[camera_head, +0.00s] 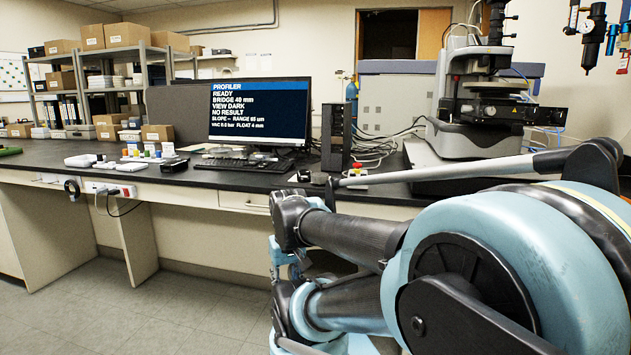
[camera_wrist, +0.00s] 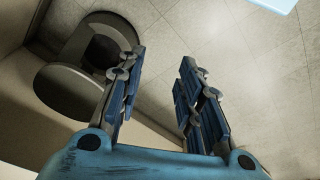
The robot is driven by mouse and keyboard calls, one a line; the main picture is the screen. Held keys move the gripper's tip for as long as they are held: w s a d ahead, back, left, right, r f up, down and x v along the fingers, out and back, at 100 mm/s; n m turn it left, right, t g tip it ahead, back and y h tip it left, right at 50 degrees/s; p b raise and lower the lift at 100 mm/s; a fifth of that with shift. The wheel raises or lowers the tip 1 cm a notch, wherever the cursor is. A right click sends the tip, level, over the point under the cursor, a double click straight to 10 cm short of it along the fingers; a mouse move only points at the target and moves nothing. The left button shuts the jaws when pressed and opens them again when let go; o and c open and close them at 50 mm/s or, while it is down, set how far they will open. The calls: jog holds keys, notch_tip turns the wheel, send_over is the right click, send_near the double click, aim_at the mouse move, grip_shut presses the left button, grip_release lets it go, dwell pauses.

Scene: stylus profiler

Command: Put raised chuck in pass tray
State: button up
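My gripper (camera_wrist: 162,58) is open and empty in the wrist view, its two blue-padded fingers apart above the tiled floor. In the head view my arm fills the lower right and its gripper cannot be made out clearly. I cannot pick out the raised chuck with certainty in either view.
The dark bench (camera_head: 215,178) runs across the view. It holds a monitor (camera_head: 260,110) reading "READY" and "NO RESULT", a keyboard (camera_head: 243,165), a black computer tower (camera_head: 336,135) and several small items left of centre. Shelves with boxes stand behind. The floor (camera_head: 130,310) at lower left is clear.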

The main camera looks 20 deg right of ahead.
jog(key=o, duration=1)
notch_tip(320, 180, up, 3)
jog(key=shift+d+f+m, duration=0.1)
jog(key=shift+f+m, duration=0.05)
jog(key=shift+m, duration=0.25)
notch_tip(320, 180, up, 34)
jog(key=m+g, duration=0.2)
jog(key=m, duration=2.1)
send_over(320, 174)
jog(key=f, duration=1.1)
jog(key=shift+w+a+f, duration=0.1)
jog(key=shift+a+f, duration=0.1)
jog(key=shift+s+d+f, duration=0.1)
jog(key=shift+f, duration=1.3)
jog(key=shift+s+f, duration=0.1)
jog(key=shift+f, duration=1.3)
